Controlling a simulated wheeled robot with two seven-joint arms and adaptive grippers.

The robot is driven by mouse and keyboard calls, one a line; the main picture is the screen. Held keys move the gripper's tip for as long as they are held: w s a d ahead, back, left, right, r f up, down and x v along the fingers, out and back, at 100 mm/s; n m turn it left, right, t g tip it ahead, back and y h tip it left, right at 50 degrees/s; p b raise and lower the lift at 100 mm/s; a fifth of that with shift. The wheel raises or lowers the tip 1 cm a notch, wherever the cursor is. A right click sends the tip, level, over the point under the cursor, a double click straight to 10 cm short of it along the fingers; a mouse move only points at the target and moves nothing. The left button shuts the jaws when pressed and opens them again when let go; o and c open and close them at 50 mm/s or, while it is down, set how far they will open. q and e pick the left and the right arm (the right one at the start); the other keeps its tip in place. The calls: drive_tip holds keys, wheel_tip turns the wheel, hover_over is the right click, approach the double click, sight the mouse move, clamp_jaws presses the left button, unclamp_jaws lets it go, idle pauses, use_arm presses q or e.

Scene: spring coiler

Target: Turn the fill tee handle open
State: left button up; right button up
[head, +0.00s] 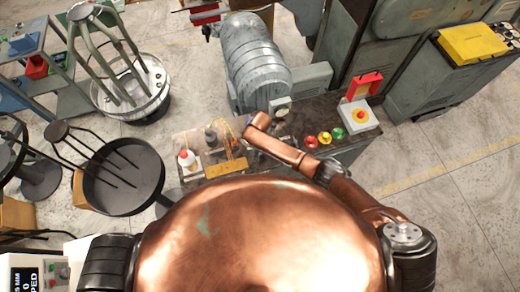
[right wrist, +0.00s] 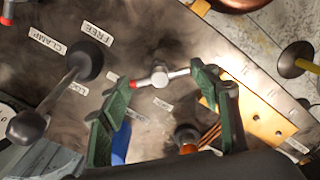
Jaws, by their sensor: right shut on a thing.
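The tee handle (right wrist: 158,76) is a short silver bar with a round hub and a red tip at its left end. It shows in the right wrist view on a dark, smudged panel. My right gripper (right wrist: 162,79) has its two green fingers at either end of the bar and is shut on it. The bar lies almost across the picture, its right end slightly higher. In the head view my copper right arm reaches over the bench and hides the handle. My left gripper is not in view.
A lever with a black ball knob (right wrist: 28,127) stands left of the handle, by labels FREE (right wrist: 97,33) and CLAMP (right wrist: 48,43). A brass plate (right wrist: 258,105) lies to the right.

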drive_tip(key=shift+m, duration=0.4)
drive_tip(key=o, duration=1.1)
drive_tip(key=shift+o, duration=0.2)
wheel_tip(320, 180, up, 12)
idle(0.4)
